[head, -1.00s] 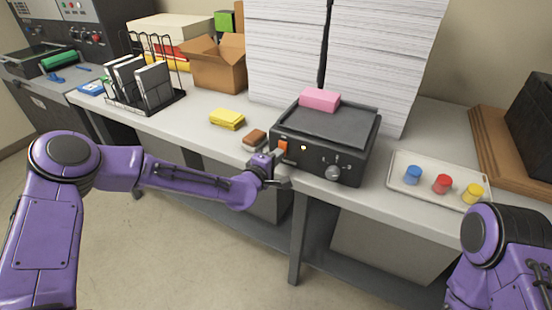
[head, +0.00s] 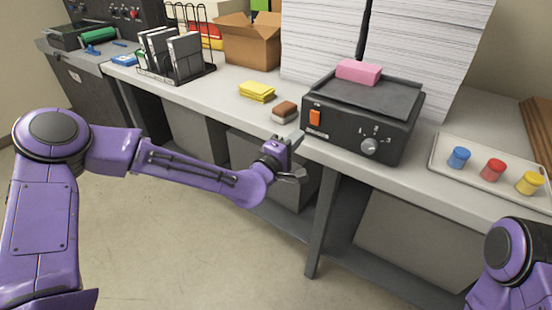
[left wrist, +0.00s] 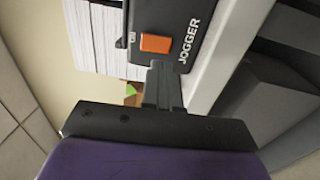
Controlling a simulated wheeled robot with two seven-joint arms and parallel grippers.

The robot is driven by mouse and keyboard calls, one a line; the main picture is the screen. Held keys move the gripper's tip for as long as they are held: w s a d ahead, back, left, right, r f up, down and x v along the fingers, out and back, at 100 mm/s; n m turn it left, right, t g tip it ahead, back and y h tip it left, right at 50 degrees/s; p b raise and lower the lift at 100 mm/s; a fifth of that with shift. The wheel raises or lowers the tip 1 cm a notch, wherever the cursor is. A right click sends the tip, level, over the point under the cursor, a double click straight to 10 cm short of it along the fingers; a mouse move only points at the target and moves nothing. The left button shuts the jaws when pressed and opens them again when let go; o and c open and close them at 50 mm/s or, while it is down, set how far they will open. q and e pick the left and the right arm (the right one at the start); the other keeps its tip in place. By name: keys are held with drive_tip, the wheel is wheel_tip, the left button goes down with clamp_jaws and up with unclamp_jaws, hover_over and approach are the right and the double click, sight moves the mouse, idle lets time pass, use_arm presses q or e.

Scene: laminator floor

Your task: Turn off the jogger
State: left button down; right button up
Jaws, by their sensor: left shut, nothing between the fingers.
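The jogger (head: 345,134) is a black box on the bench with a flat top, an orange switch (head: 315,118) on the left of its front and a grey knob (head: 370,147) on the right. In the left wrist view the orange switch (left wrist: 155,43) sits beside "ON" lettering and the word JOGGER on the black panel (left wrist: 190,20). My left gripper (head: 296,158) is shut and empty, in front of the bench edge, below and left of the switch and apart from it. Its closed fingertips (left wrist: 164,68) point toward the panel. My right gripper is out of view.
A pink block (head: 358,71) lies on the jogger. A brown-topped sponge (head: 285,111) and yellow pads (head: 256,91) lie to its left. A tray (head: 470,180) with blue, red and yellow pots is to the right. Tall paper stacks (head: 425,60) stand behind.

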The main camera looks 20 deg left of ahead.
use_arm(q)
drive_tip(key=b+v, duration=0.1)
drive_tip(key=v, duration=0.6)
drive_tip(key=shift+s+f, duration=0.15)
drive_tip(key=shift+f, duration=0.2)
